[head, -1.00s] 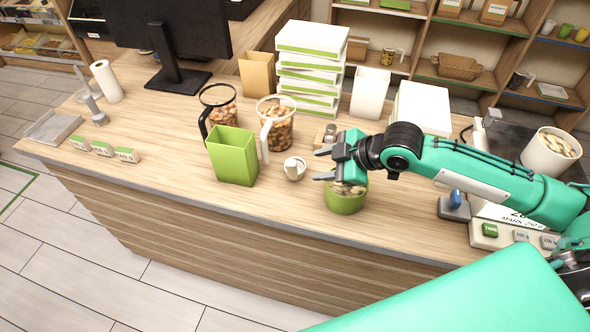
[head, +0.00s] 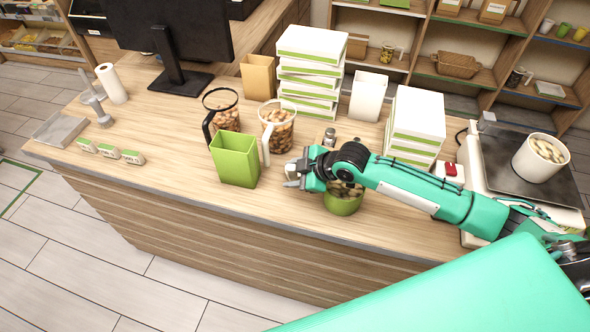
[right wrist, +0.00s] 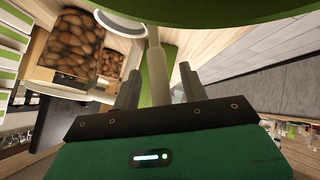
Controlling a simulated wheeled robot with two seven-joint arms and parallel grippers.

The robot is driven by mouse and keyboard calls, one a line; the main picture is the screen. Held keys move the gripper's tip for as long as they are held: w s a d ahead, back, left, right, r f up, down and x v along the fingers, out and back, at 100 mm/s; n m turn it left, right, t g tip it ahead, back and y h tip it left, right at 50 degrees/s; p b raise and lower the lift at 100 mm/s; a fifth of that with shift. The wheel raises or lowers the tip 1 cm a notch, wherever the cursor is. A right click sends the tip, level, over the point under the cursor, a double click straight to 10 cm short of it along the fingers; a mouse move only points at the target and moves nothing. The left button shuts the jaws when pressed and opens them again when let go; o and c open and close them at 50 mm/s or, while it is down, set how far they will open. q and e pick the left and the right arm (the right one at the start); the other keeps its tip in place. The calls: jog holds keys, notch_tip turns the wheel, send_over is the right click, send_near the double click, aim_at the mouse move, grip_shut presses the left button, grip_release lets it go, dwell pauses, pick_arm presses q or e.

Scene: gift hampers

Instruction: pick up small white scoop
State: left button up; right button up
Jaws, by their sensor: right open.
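The small white scoop (right wrist: 120,24) shows in the right wrist view, its round cup at the top and its pale handle pointing down between my fingers. My right gripper (right wrist: 159,78) is open, with one finger on each side of the handle. In the head view my right gripper (head: 291,176) is low over the counter, between the green box and the green bowl. There it hides most or all of the scoop. I cannot tell whether the fingers touch the handle. My left gripper is not in view.
The green bowl (head: 343,204) of pale pieces stands under my right forearm. A green open box (head: 235,160) and two jugs of nuts (head: 278,128) stand to the left. White boxes (head: 310,60) are stacked behind. The counter's front left is mostly clear.

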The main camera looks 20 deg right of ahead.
jog(key=shift+w+a+f, duration=0.1)
jog(key=shift+a+f, duration=0.05)
grip_shut()
dwell(0.4)
notch_tip(320, 180, up, 20)
jog(key=b, duration=0.5)
